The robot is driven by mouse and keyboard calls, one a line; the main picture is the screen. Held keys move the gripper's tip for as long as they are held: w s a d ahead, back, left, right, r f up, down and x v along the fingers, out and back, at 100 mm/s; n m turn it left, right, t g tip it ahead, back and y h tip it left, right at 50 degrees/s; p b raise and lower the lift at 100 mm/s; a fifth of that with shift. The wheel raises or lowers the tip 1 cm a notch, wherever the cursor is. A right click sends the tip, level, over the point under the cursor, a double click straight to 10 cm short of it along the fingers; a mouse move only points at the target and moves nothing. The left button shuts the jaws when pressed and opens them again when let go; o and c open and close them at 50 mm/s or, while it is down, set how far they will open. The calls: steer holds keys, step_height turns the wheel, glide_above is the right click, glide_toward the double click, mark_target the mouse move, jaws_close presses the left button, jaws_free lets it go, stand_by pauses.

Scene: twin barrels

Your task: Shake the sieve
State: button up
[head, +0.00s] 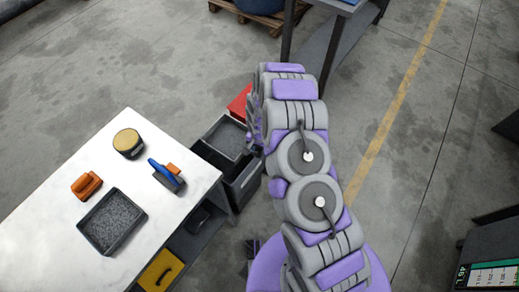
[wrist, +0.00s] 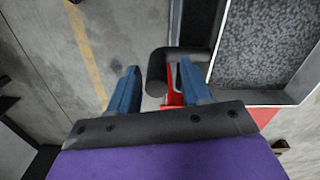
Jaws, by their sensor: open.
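The sieve (head: 228,136) appears to be the dark rectangular frame with a grey speckled inside, over a dark bin beside the table. In the wrist view its pale rim (wrist: 255,98) fills the upper right, and a dark bent handle (wrist: 158,74) sticks out to its left. My gripper (wrist: 159,76) is open, with its blue fingers apart. The handle's end shows between the fingers, the right finger overlapping part of it; I cannot tell if they touch. In the head view my gripper is mostly hidden by my arm, at the sieve's right side.
A white table (head: 75,170) stands at left with a grey gravel tray (head: 112,221), a round tan-topped pot (head: 128,143), an orange-handled block (head: 86,185) and a blue tool (head: 165,174). A red object (head: 238,104) lies behind the sieve.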

step_height(320, 180, up, 16)
steer(key=p, duration=0.3)
steer(key=shift+r, duration=0.15)
